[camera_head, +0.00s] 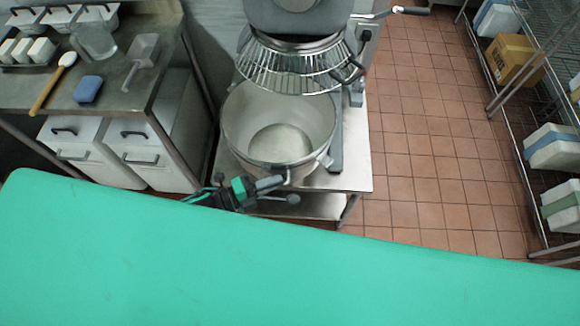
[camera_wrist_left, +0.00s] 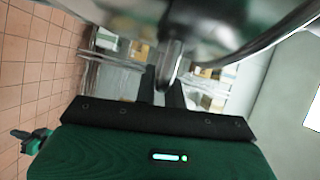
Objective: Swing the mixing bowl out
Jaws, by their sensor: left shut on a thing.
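The steel mixing bowl (camera_head: 237,128) sits low on the mixer stand, below the wire guard (camera_head: 295,68) in the head view, with most of its opening visible. My left gripper (camera_head: 266,185) is at the bowl's near side. It is shut on the bowl's handle, a small metal bar (camera_wrist_left: 171,62) between the two dark fingers in the left wrist view. The bowl's curved underside (camera_wrist_left: 225,28) fills the top of that view. A small green and black part at that view's left edge may be my right gripper (camera_wrist_left: 22,142); its fingers are unclear.
The mixer stands on a steel table (camera_head: 352,172). A counter (camera_head: 122,85) with a spoon, scoop and blue sponge is at left, above white bins (camera_head: 150,165). A wire rack (camera_head: 508,108) stands at right. Tiled floor (camera_head: 425,150) between is clear.

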